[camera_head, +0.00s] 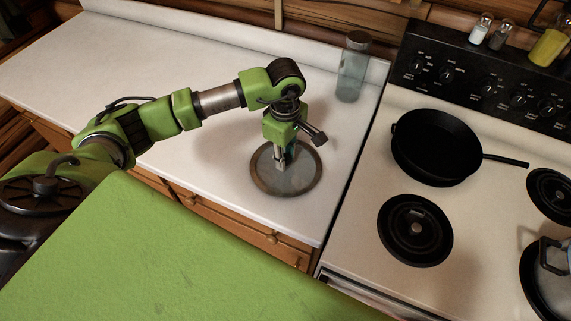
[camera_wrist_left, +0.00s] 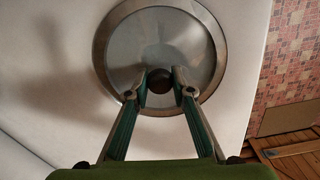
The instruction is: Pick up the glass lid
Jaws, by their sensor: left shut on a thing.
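The glass lid (camera_head: 302,181) is a round, clear disc with a metal rim. It lies on or just above the white counter, left of the stove; I cannot tell which. My left gripper (camera_head: 282,163) points down over its middle. In the left wrist view, the fingers of my left gripper (camera_wrist_left: 160,84) are shut on the dark round knob (camera_wrist_left: 159,80) at the centre of the glass lid (camera_wrist_left: 160,30). The gripper hides part of the lid in the head view. My right gripper is not in view.
The white counter (camera_head: 190,60) is mostly bare. A glass jar (camera_head: 352,72) stands at its back right. The stove (camera_head: 345,235) is to the right, with a black frying pan (camera_head: 435,145) on a back burner. A pot (camera_head: 552,285) is at the right edge.

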